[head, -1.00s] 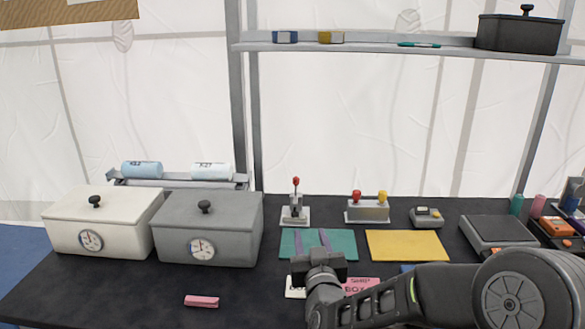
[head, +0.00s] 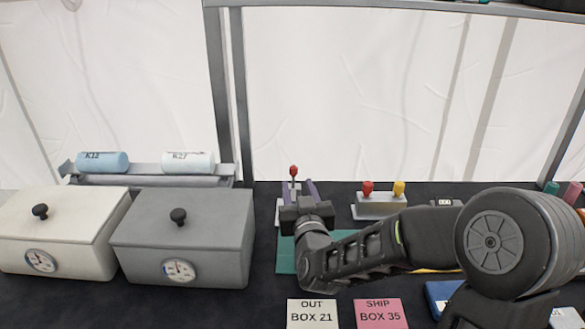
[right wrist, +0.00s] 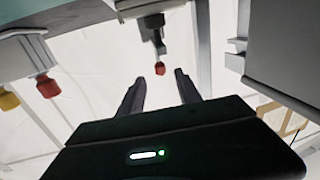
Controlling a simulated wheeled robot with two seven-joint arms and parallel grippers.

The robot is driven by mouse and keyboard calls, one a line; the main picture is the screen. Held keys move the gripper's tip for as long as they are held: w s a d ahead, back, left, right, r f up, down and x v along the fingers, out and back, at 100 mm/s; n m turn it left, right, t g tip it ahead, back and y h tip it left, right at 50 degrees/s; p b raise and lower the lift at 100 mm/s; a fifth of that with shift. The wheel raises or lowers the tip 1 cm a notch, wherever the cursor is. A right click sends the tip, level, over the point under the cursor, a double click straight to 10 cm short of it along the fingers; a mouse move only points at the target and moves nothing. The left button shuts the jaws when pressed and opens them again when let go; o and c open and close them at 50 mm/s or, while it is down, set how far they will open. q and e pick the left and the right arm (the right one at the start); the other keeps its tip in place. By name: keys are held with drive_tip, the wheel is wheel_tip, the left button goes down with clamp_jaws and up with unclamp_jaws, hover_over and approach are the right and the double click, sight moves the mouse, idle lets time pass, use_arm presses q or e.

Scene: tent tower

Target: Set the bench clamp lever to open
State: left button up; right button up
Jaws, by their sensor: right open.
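The bench clamp (head: 279,209) stands at the back of the dark table, partly hidden by my right gripper. Its lever with a red knob (head: 293,170) points up in the head view. My right gripper (head: 298,190) is in front of the clamp, its fingers open and pointing toward the lever. In the right wrist view, the red knob (right wrist: 159,69) lies ahead of the two spread fingertips (right wrist: 158,80), roughly between them, with nothing held. I cannot tell the remaining distance. My left gripper is not in view.
A grey lidded box (head: 190,240) and a white lidded box (head: 65,235) stand left. A block with red and yellow knobs (head: 380,208) stands right of the clamp. A teal mat (head: 286,256) lies under my arm. Cards (head: 312,314) lie in front.

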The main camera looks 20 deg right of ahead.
sight(294, 174)
drive_tip(key=shift+w, duration=0.1)
drive_tip(key=p+x, duration=0.1)
drive_tip(key=x, duration=0.6)
drive_tip(key=shift+w+d, duration=0.15)
drive_tip(key=shift+w, duration=0.2)
drive_tip(key=shift+c, duration=0.4)
clamp_jaws()
idle(0.8)
